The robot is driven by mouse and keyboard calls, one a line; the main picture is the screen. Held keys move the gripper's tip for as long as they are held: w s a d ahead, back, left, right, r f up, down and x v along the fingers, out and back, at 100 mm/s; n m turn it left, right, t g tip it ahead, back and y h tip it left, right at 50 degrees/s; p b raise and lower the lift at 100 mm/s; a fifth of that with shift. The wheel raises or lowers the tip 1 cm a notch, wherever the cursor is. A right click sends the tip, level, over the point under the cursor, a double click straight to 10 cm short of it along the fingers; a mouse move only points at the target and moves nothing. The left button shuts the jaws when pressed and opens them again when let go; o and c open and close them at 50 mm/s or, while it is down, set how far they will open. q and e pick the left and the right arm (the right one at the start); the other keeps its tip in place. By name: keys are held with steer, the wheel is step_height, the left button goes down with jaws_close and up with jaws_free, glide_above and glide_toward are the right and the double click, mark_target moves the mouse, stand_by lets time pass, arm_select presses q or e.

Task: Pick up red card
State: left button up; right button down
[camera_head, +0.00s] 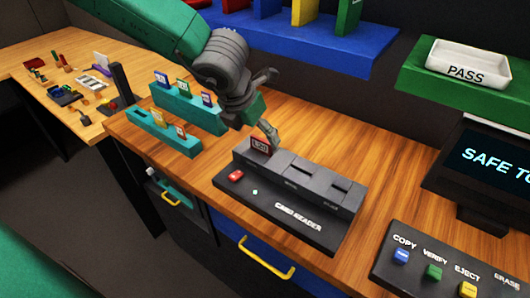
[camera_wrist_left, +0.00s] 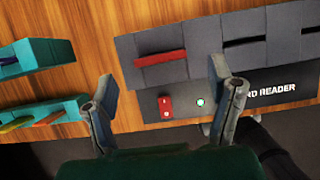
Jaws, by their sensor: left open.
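The red card (camera_head: 261,144) stands upright in the left slot of the dark card reader (camera_head: 318,217). In the left wrist view the red card (camera_wrist_left: 159,58) shows as a thin red strip in its slot on the reader (camera_wrist_left: 290,85). My left gripper (camera_head: 268,103) is open just above and behind the card. In the wrist view the left gripper's (camera_wrist_left: 163,78) fingers are spread wide, with the card seen between and beyond them. They look apart from the card.
Teal card racks (camera_head: 187,108) with several cards stand left of the reader. A button panel (camera_head: 440,265) and a screen (camera_head: 490,165) are at the right. A green shelf (camera_head: 455,100) holds a white PASS tray (camera_head: 467,63). Bare wood lies around the reader.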

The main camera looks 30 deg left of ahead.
mark_target(257, 140)
arm_select(q)
steer(key=x, duration=0.4)
steer(key=shift+w+a+f, duration=0.15)
steer(key=shift+a+f, duration=0.15)
steer(key=shift+a, duration=0.05)
steer(key=shift+w+d+f, duration=0.1)
steer(key=shift+w+f, duration=0.05)
steer(key=shift+f, duration=0.05)
steer(key=shift+d, duration=0.2)
steer(key=shift+d+r, duration=0.15)
steer(key=shift+d, duration=0.15)
steer(key=shift+c, duration=0.8)
steer(key=c, duration=1.1)
steer(key=shift+a, duration=0.35)
